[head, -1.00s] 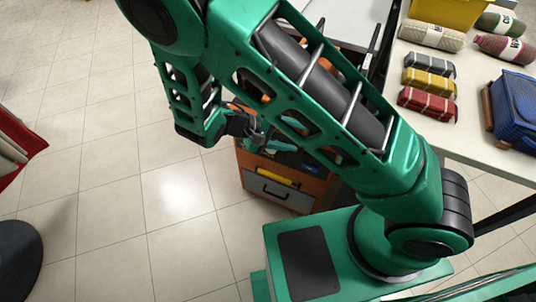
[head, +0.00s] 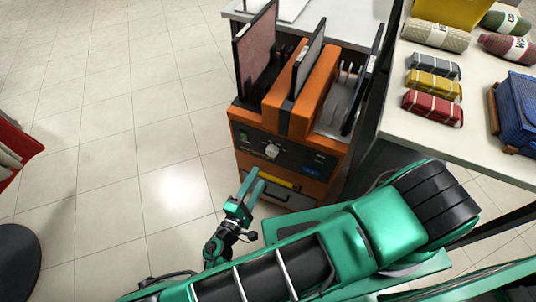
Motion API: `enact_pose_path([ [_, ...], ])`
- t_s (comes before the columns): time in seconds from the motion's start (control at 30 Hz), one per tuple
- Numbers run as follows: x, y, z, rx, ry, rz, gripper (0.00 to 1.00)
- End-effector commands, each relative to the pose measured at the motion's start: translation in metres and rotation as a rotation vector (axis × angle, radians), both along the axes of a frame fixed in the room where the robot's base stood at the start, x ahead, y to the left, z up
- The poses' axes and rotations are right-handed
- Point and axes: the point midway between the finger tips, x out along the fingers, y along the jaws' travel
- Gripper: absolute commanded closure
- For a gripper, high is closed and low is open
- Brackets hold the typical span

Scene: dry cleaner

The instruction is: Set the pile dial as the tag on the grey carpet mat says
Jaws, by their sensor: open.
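An orange machine (head: 330,85) stands at the centre top with a black front panel. A whitish round knob (head: 272,151), apparently the pile dial, sits on that panel; its setting is too small to read. A grey mat (head: 309,58) stands upright in a slot on top of the machine. No readable tag shows on it. My gripper (head: 259,177) is open and empty. Its two teal fingers point up towards the panel, just below the knob in the picture and seemingly apart from it.
A reddish mat (head: 257,55) stands upright left of the grey one. A green switch (head: 243,137) is left of the knob. A drawer (head: 268,190) is below the panel. A white table (head: 420,140) with rolled textiles is at right.

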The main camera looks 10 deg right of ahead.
Motion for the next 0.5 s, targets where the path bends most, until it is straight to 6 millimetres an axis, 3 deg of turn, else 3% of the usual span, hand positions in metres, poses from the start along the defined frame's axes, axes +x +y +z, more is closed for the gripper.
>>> enact_pose_path([
  [0.23,0.012,-0.01,-0.002,-0.009,-0.007,0.01,0.47],
  [0.5,0.05,-0.039,-0.002,-0.008,-0.007,0.007,0.47],
])
